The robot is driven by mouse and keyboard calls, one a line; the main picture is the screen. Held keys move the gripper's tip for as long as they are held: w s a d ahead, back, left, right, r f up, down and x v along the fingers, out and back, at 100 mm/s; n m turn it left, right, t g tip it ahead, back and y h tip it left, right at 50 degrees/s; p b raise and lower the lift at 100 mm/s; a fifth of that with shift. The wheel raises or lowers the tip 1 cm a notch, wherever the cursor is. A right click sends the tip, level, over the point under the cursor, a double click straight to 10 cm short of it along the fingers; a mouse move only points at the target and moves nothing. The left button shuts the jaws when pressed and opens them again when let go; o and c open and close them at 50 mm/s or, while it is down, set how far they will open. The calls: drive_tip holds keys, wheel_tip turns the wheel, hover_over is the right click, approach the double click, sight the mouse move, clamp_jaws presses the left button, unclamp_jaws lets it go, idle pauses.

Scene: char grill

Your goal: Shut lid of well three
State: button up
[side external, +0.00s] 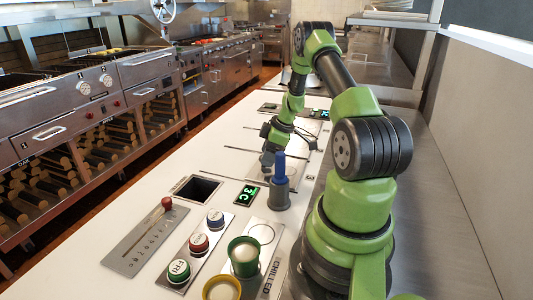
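A dark square open well (196,188) is set in the white counter at the middle left, with a lit green display (248,195) to its right. Flat panels with thin dark lines lie farther back on the counter; I cannot tell which is the lid of well three. My gripper (268,162) hangs low over the counter, behind the open well and to its right. Its fingers are small and dark, so I cannot tell whether they are open or shut, or whether they touch anything.
A grey holder with a blue-handled tool (279,182) stands just in front of my gripper. Green (244,258) and yellow (221,288) cups stand at the front. Coloured buttons (198,243) and a red-knobbed slider (147,234) lie to their left. Another lit display (319,114) is farther back.

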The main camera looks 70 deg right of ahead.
drive_tip(key=shift+w+r, duration=0.1)
drive_tip(key=v, duration=0.9)
drive_tip(key=shift+s+r, duration=0.25)
drive_tip(key=shift+r, duration=0.1)
drive_tip(key=w+a+r+m, duration=0.1)
drive_tip(key=w+a+r, duration=0.2)
drive_tip(key=a+r, duration=0.45)
drive_tip(key=w+a+r+m, duration=0.2)
drive_tip(key=w+a+r, duration=0.1)
drive_tip(key=a+r, duration=0.4)
drive_tip(key=s+a+r+m+t, duration=0.1)
drive_tip(key=s+a+r+m, duration=0.1)
drive_tip(key=s+a, duration=0.3)
drive_tip(key=s+a+r+m+t, duration=0.2)
drive_tip(key=s+a, duration=0.4)
drive_tip(key=a, duration=0.7)
drive_tip(key=shift+s+a+r+m+y, duration=0.25)
drive_tip(key=shift+a+r+m+y, duration=0.05)
drive_tip(key=shift+a, duration=0.05)
